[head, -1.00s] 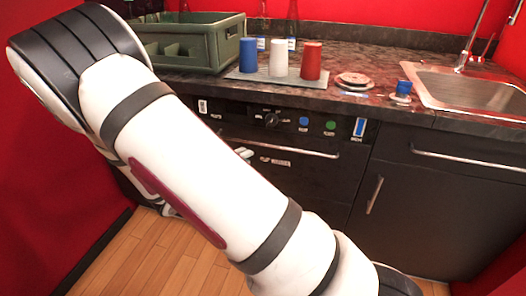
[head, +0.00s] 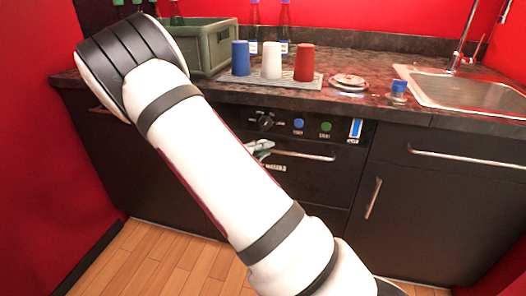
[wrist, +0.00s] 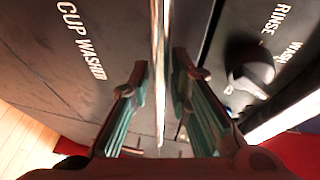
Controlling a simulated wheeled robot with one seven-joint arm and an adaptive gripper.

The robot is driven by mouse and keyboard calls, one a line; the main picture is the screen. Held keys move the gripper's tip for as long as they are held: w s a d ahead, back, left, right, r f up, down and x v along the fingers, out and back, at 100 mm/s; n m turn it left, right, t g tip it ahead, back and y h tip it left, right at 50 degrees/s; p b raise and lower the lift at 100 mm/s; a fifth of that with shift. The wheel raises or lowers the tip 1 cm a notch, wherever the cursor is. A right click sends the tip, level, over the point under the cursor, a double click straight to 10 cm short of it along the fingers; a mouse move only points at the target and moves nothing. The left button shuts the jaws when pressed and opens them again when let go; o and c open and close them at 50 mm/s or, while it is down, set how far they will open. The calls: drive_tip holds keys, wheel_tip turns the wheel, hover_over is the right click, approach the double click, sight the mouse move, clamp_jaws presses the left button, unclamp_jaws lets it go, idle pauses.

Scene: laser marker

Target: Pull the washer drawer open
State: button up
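The washer drawer (wrist: 75,75) is a dark panel lettered "CUP WASHER" in the wrist view; in the head view it looks flush with the cabinet. Its silver bar handle (head: 308,156) sits below the control panel. In the wrist view the handle (wrist: 159,60) runs vertically between the fingers of my gripper (wrist: 160,75). The teal-padded fingers are open, with a narrow gap visible on each side of the bar. In the head view my arm hides most of the gripper; only a small part (head: 259,148) shows at the handle's left portion.
The control panel has a black knob (head: 265,123) and blue and green buttons; the knob (wrist: 250,68) is near the right finger. Above, the counter holds a green crate (head: 205,48), three cups (head: 271,60) and a sink (head: 470,88). Wooden floor (head: 150,262) is clear.

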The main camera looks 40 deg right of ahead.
clamp_jaws()
drive_tip(key=s+a+p, duration=0.6)
drive_tip(key=s+a, duration=0.5)
drive_tip(key=a, duration=0.3)
drive_tip(key=s+a+p, duration=0.7)
drive_tip(key=s+a, duration=0.4)
drive_tip(key=a, duration=0.4)
drive_tip(key=shift+s+p, duration=0.3)
unclamp_jaws()
